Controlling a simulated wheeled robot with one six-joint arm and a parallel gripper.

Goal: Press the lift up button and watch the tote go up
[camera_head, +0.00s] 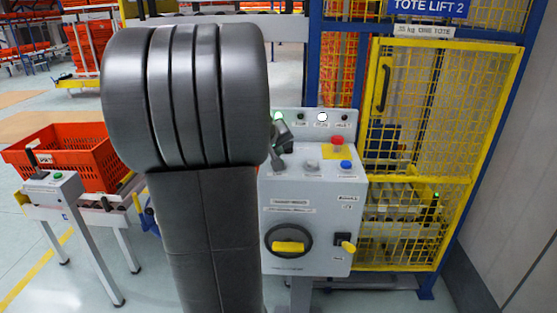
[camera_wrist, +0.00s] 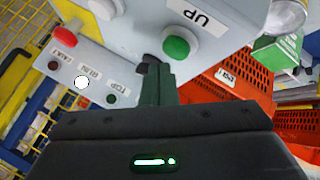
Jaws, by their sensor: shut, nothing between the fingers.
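A grey control panel (camera_head: 310,205) stands in front of the lift. It carries a white button (camera_head: 312,165), a blue button (camera_head: 346,165) and a red button (camera_head: 337,140) on yellow. The wrist view shows the green button (camera_wrist: 177,46) beside an "UP" label; my arm and gripper hide it in the head view. My gripper (camera_head: 280,148) is shut and empty at the panel's upper left. In the wrist view its fingertips (camera_wrist: 152,66) are close beside the green button; contact cannot be told. The yellow mesh lift gate (camera_head: 425,130) appears closed; no tote is clear behind it.
Status lamps line the panel's top; the "RUN" lamp (camera_head: 322,117) glows white. A yellow-handled rotary switch (camera_head: 289,246) and a yellow key-like knob (camera_head: 347,246) project lower down. An orange tote (camera_head: 85,180) rests on a stand at left, beside a small button box (camera_head: 52,185).

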